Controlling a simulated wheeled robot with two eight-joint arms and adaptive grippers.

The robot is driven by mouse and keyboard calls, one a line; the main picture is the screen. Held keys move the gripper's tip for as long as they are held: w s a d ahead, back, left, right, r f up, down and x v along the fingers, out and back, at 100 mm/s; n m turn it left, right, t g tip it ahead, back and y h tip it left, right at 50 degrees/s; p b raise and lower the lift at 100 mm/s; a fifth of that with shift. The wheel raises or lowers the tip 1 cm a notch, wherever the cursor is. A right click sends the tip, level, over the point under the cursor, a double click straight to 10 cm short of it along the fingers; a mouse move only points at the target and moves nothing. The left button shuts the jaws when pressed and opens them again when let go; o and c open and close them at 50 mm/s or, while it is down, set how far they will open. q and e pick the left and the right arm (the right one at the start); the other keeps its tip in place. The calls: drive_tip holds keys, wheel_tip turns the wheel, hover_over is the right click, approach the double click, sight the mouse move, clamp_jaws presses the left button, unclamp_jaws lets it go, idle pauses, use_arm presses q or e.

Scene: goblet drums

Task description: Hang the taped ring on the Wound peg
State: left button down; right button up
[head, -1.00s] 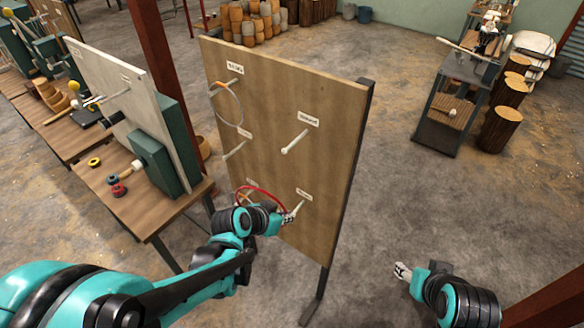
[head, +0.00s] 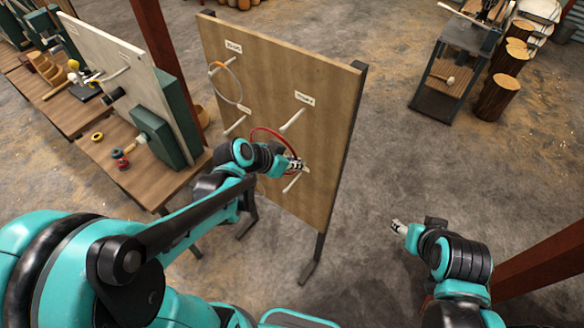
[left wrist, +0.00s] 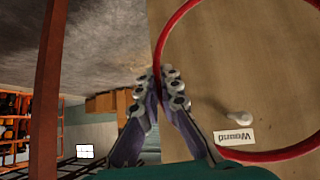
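The red ring (head: 268,129) is in my left gripper (head: 301,166), just in front of the upright board (head: 330,140). The left wrist view shows the red ring (left wrist: 167,35) passing between the fingertips (left wrist: 168,86). No separate tape shows on it. The Wound peg is the upper right pale peg (head: 291,121), its label above it. In the left wrist view the peg (left wrist: 238,117) and the Wound label (left wrist: 233,140) appear inside the ring's outline. I cannot tell whether the peg passes through the ring. My right gripper (head: 398,227) is low at right, apart from the board.
A grey ring with an orange patch (head: 216,66) hangs on the upper left peg. Other pegs (head: 235,126) (head: 292,183) stick out of the board. A workbench (head: 120,180) with a second board stands at left.

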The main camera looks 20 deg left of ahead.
use_arm(q)
drive_tip(key=w+d+f+b, duration=0.1)
drive_tip(key=w+d+b, duration=0.1)
drive_tip(key=w, duration=0.6)
drive_tip(key=shift+w+d+f, duration=0.3)
drive_tip(key=shift+w+d, duration=0.1)
drive_tip(key=shift+d, duration=0.2)
idle(0.5)
drive_tip(key=c, duration=1.6)
unclamp_jaws()
drive_tip(key=shift+c, duration=0.2)
